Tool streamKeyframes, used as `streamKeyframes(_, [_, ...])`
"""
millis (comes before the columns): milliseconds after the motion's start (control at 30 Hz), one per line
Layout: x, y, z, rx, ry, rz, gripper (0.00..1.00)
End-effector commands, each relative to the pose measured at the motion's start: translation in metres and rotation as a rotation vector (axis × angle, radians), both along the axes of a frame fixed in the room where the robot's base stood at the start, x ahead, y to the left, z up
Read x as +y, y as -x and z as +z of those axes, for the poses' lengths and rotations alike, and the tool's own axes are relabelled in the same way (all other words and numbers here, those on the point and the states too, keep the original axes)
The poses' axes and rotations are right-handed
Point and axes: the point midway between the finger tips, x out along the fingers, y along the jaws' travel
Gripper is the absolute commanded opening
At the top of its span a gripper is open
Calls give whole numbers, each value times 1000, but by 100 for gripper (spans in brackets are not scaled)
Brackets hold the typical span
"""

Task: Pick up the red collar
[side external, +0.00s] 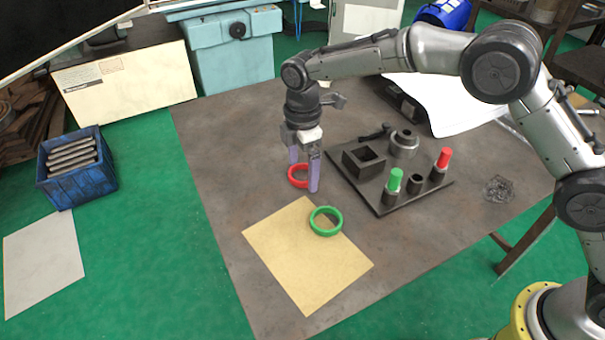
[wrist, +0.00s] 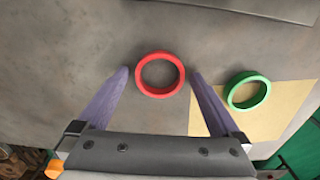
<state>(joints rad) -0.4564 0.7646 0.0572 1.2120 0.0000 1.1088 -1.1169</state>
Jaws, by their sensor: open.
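The red collar (side external: 297,177) is a ring lying flat on the brown table, left of the dark fixture plate. In the wrist view the red collar (wrist: 139,77) lies just beyond and between the two purple fingertips, with bare table around it. My gripper (side external: 304,188) is open and points down over the collar, its fingers partly hiding the ring in the side view. In the wrist view my gripper (wrist: 160,72) holds nothing. I cannot tell the exact height of the fingertips above the table.
A green collar (side external: 326,233) lies on the tan sheet (side external: 295,268), and also shows in the wrist view (wrist: 231,98). The dark plate (side external: 384,208) to the right carries a square block (side external: 358,166), a grey chuck (side external: 404,150), a green peg (side external: 394,181) and a red peg (side external: 443,159).

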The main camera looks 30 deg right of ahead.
Motion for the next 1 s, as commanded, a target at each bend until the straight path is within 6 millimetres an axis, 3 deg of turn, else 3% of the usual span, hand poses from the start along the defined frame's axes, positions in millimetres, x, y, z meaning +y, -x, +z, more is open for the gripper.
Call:
streamKeyframes(200, [0,0,-1,-1,0,0,100])
streamKeyframes(600, [0,0,0,-1,0,0,28])
streamKeyframes(700, [0,0,0,-1,-1,0,14])
streamKeyframes(1000, [0,-1,3,-2,-1,0,14])
